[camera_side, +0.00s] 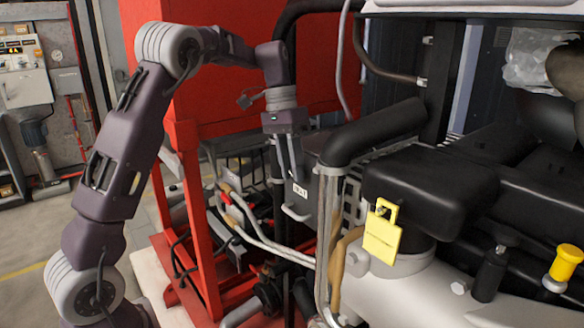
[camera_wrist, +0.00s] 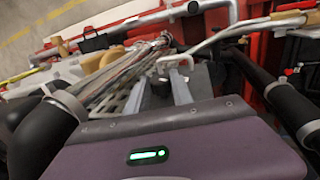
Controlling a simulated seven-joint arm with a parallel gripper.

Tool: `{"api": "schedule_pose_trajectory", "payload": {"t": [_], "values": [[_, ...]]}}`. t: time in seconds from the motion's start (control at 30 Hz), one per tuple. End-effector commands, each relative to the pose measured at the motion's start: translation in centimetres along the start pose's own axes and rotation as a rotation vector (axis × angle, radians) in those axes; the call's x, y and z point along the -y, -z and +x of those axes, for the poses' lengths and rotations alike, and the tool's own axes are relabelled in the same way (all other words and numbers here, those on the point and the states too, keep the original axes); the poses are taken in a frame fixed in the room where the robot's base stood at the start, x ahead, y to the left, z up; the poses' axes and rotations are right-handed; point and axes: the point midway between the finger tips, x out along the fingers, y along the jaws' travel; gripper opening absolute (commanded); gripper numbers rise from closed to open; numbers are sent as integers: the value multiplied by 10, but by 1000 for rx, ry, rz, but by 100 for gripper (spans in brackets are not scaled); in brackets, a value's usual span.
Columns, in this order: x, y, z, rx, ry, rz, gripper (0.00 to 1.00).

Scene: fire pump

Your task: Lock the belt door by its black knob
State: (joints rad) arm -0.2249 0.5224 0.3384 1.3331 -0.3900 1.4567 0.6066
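My gripper (camera_side: 289,178) points down beside a dark grey panel (camera_side: 318,178) with a small white label, which looks like the belt door. In the wrist view, the two grey fingers (camera_wrist: 160,82) stand apart. A small dark shape (camera_wrist: 160,87) shows between them and may be the black knob, but I cannot tell for sure. I cannot tell whether the fingers touch it. No black knob is clearly visible in the side view. Whether the door is locked cannot be seen.
A red frame (camera_side: 201,235) stands left of the fingers. Metal pipes (camera_side: 328,240) and a thick black hose (camera_side: 375,132) are close on the right. A yellow tag (camera_side: 381,238) hangs further right. Below are hoses and cables; open floor (camera_side: 25,240) lies at the left.

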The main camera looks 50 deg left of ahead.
Motion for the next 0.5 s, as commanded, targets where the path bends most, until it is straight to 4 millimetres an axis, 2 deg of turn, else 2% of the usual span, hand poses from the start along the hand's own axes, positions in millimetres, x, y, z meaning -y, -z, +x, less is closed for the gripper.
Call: {"api": "schedule_pose_trajectory", "payload": {"t": [0.27,0.5], "values": [[-1,0,0,-1,15,1,0],[-4,0,0,-1,128,3,0]]}}
